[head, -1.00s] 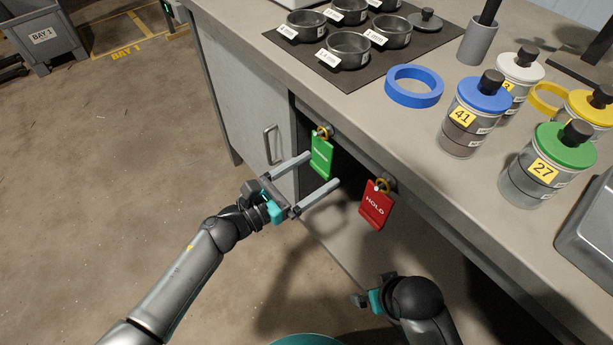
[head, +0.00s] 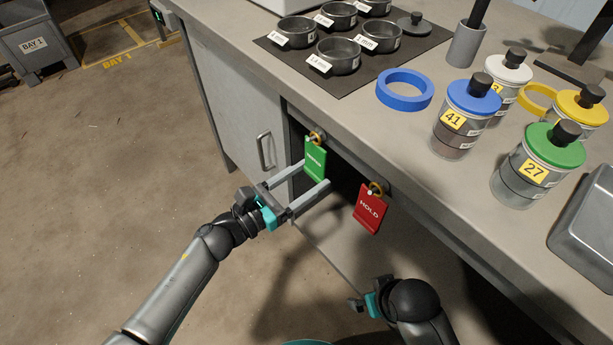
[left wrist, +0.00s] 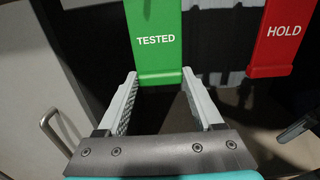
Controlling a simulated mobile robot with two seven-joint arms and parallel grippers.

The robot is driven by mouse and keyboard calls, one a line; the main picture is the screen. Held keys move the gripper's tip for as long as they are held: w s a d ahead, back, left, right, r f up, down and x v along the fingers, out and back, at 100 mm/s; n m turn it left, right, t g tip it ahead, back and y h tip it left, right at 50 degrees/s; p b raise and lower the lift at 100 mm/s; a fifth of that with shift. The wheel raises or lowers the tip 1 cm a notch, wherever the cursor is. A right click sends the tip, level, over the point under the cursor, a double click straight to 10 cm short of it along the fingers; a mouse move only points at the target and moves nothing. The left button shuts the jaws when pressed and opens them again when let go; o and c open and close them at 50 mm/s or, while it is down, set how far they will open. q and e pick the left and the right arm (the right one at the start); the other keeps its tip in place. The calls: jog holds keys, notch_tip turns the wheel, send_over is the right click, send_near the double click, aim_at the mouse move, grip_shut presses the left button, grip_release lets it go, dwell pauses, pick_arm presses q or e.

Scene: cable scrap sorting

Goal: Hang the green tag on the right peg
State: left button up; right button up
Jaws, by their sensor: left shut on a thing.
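The green tag (head: 315,160), marked TESTED in the left wrist view (left wrist: 154,40), hangs by an orange ring at the left peg (head: 316,137) on the bench's front edge. My left gripper (head: 316,174) is shut on the tag's lower part, one finger at each side edge; its fingers also show in the left wrist view (left wrist: 160,80). The red tag (head: 370,210), marked HOLD, hangs by its ring at the right peg (head: 378,187); it also shows in the left wrist view (left wrist: 276,38).
The bench top (head: 345,112) stands above both pegs, with a dark opening below its edge. A cabinet door with a handle (head: 264,152) is left of the green tag. Jars, a blue tape ring (head: 405,90) and several bowls stand on the bench.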

pick_arm(q)
jog(key=shift+r+p, duration=0.4)
jog(key=shift+r, duration=0.15)
jog(key=v, duration=0.6)
jog(key=shift+r, duration=0.2)
dwell(0.7)
dwell(0.5)
